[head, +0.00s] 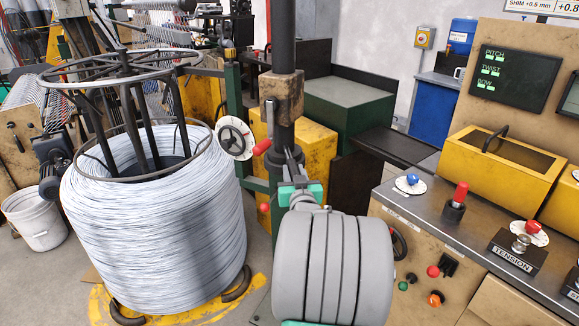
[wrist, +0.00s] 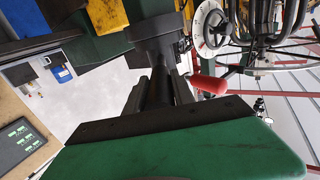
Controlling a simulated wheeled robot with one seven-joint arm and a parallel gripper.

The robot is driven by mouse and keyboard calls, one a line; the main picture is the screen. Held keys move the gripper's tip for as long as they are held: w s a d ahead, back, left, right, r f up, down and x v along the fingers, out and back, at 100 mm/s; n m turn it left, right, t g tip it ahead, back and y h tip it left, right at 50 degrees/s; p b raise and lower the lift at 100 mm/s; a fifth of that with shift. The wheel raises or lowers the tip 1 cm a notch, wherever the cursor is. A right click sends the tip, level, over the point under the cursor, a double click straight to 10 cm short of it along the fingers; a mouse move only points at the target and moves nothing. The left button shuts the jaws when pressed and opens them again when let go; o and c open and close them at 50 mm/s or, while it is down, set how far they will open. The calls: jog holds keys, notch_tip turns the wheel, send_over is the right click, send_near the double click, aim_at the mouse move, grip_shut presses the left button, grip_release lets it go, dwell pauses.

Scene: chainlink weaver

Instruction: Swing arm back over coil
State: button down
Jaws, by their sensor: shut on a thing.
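The coil (head: 155,235) is a tall stack of pale wire at the left of the head view. It stands upright on the floor, with a dark wheel-like frame (head: 120,68) on top. A thick dark round bar (head: 285,35) with a worn brown collar (head: 282,97) rises right of the coil. I cannot tell whether this bar is the swing arm. My gripper (head: 288,160) is shut at the lower end of this bar, right of the coil and not over it. In the wrist view my gripper (wrist: 160,82) has its two dark fingers on either side of a dark cylinder.
A white-rimmed handwheel (head: 235,138) with a red handle (head: 262,147) sits between coil and gripper. It also shows in the wrist view (wrist: 210,28). A control bench (head: 480,235) with a yellow box (head: 500,165) stands at right. A white bucket (head: 35,220) stands at far left.

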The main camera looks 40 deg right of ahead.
jog(key=shift+w+a+f, duration=0.15)
jog(key=shift+a, duration=0.1)
jog(key=c, duration=1.2)
grip_release()
jog(key=shift+w+a, duration=0.1)
jog(key=shift+a, duration=0.05)
jog(key=shift+c, duration=0.2)
jog(key=shift+o, duration=0.7)
jog(key=shift+d, duration=0.2)
jog(key=shift+s, duration=0.2)
jog(key=shift+s+a, duration=0.1)
jog(key=shift+s, duration=0.1)
jog(key=b+v, duration=0.1)
jog(key=v, duration=0.6)
jog(key=shift+b, duration=0.3)
jog(key=shift+a, duration=0.15)
